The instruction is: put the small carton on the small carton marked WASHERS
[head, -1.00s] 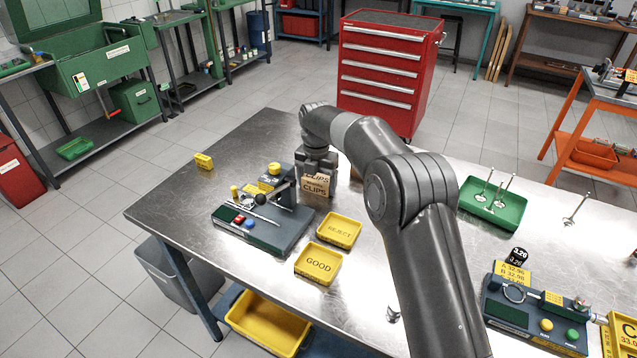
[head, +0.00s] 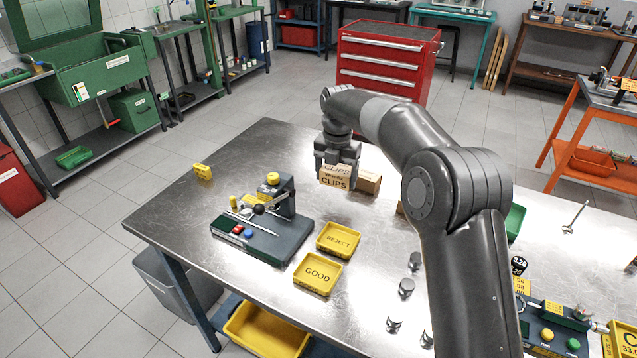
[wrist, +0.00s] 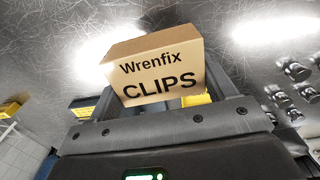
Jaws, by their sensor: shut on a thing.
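My gripper (head: 337,160) is shut on a small tan carton (head: 335,180) marked CLIPS, over the far part of the steel bench. In the wrist view the carton (wrist: 160,75) sits between the fingers, its Wrenfix CLIPS face towards the camera and slightly tilted in the picture. A second small brown carton (head: 369,183) is on the bench just right of the held one and partly behind it. No marking on it can be read. A sliver of another brown thing (head: 400,208) shows beside my arm, mostly hidden. The word WASHERS is not readable anywhere.
Several metal cylinders (head: 406,287) stand near the arm. A green tray (head: 515,222) is partly hidden at right. The bench's far left is fairly clear.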

